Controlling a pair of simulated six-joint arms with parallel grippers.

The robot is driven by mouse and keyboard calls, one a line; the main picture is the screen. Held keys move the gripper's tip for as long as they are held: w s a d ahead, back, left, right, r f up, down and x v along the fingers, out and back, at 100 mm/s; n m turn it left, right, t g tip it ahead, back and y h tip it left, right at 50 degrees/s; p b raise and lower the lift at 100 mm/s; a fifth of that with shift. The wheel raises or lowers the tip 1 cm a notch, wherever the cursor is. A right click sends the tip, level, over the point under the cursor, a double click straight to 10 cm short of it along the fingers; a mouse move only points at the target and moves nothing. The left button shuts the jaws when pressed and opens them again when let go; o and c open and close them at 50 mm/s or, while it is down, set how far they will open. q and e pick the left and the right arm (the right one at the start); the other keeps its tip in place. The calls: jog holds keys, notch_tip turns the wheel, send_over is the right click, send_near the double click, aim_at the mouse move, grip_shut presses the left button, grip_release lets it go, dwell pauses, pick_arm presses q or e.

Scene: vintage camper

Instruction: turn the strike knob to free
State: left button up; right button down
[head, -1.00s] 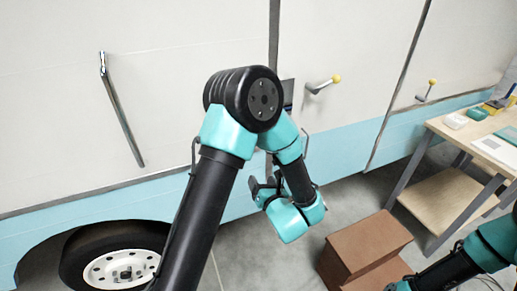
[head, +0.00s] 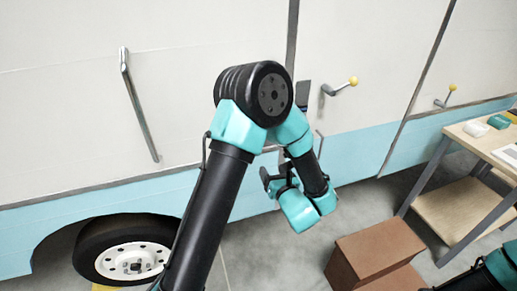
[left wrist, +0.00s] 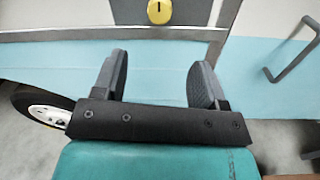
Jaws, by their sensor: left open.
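A round yellow knob (left wrist: 159,11) with a short dark mark on its face sits on the camper side at the top edge of the left wrist view, partly cut off. Its mark looks roughly upright. My left gripper (left wrist: 160,75) is open and empty, with its two fingers apart below the knob in that view and not touching it. In the head view my left gripper (head: 279,180) is near the blue lower band of the camper, and my arm hides the knob there. My right gripper is out of the picture; only part of that arm shows at lower right.
A grey grab handle (left wrist: 293,50) is right of the fingers. A brown box step (head: 376,250) and a workbench (head: 492,143) stand at right.

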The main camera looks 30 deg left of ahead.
pick_arm(q)
jog(key=x, duration=1.3)
jog(key=shift+w, duration=0.1)
jog(key=c, duration=0.9)
